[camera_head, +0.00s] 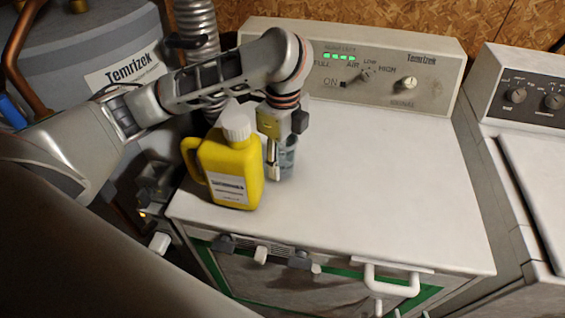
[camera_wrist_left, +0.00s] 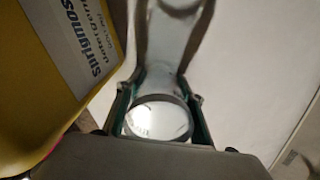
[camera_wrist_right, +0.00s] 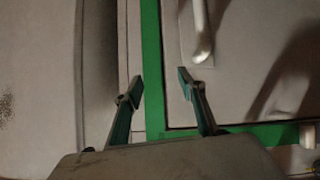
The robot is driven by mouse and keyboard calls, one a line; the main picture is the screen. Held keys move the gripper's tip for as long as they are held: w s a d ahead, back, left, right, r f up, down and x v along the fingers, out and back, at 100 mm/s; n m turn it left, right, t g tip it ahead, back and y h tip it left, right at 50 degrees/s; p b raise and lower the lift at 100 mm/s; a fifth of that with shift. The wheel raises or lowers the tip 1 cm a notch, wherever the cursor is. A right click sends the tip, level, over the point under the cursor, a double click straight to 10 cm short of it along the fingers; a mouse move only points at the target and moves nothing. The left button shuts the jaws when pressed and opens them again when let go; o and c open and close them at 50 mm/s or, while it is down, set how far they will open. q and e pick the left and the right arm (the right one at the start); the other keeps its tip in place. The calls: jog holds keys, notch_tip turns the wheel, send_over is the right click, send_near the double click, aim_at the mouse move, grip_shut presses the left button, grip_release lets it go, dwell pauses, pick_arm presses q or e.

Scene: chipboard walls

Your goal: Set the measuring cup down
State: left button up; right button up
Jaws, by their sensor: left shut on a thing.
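The measuring cup (camera_head: 288,158) is a clear, greyish vessel on or just above the white dryer top (camera_head: 390,170); I cannot tell whether its base touches. My left gripper (camera_head: 276,160) reaches down from above and is shut on it. In the left wrist view the cup's round shape (camera_wrist_left: 160,118) shows between the fingers. My right gripper (camera_wrist_right: 157,85) is open and empty before the green-edged front panel.
The control panel (camera_head: 350,65) rises along the back. A second white appliance (camera_head: 520,150) stands to the right across a gap. A grey tank (camera_head: 90,50) and flexible duct (camera_head: 200,35) are at the left. The dryer top right of the cup is clear.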

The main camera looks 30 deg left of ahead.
pick_arm(q)
jog(key=shift+f, duration=0.25)
jog(key=o, duration=0.7)
